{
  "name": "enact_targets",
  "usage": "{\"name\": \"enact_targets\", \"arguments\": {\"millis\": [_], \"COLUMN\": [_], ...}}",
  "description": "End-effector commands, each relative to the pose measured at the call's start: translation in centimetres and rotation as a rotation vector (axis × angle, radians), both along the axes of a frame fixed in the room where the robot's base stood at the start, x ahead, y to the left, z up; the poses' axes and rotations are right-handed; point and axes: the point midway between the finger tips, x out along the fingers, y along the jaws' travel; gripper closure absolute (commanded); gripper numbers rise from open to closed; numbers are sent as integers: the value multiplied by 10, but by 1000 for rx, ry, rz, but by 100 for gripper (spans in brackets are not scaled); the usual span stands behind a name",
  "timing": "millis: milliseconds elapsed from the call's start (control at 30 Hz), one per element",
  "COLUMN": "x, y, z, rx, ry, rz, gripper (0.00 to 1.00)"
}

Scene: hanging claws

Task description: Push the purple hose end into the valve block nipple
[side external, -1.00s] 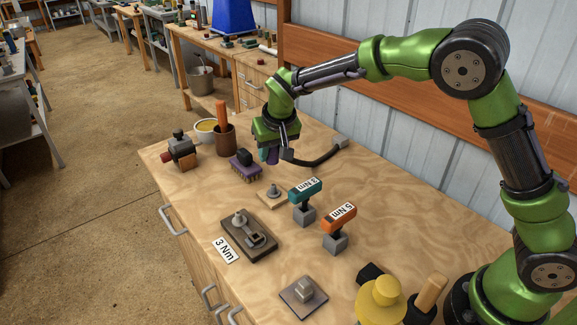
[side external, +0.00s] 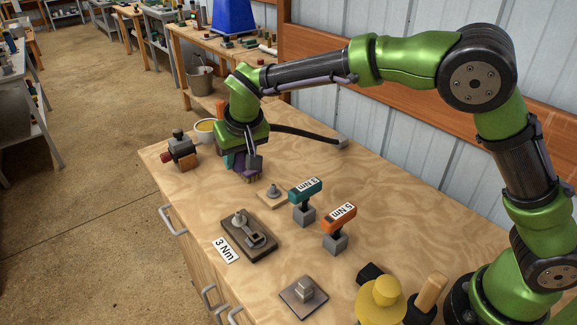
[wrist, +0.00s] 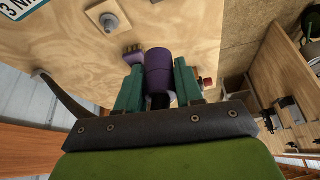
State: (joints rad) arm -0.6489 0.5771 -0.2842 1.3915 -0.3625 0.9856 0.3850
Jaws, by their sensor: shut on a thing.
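My gripper (wrist: 158,84) is shut on the purple hose end (wrist: 158,68), which sits between its teal fingers in the wrist view. The dark hose (side external: 310,134) runs right from behind my gripper to a grey fitting on the table; it also shows at the left of the wrist view (wrist: 62,98). What looks like the valve block (side external: 181,151), grey with a dark top, red knob and orange part, stands at the table's far left corner, left of my gripper and apart from it. I cannot make out its nipple.
A yellow-filled bowl (side external: 205,127) stands behind the valve block. A wooden plate with a grey stub (side external: 273,194), two torque drivers (side external: 305,190) (side external: 340,218) and a dark fixture (side external: 248,236) stand nearer.

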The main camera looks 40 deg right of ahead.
Motion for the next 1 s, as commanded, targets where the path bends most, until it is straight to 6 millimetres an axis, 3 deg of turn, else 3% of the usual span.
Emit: {"name": "enact_targets", "arguments": {"millis": [33, 133, 300, 667, 1000], "x": [-5, -13, -17, -18, -18], "y": [15, 32, 28, 27, 27], "z": [9, 22, 28, 25, -2], "rx": [1, 2, 2, 3, 1], "ry": [-2, 2, 21, 25, 25], "rz": [0, -28, -98, -104, -104], "gripper": [100, 100, 100, 100, 100]}}
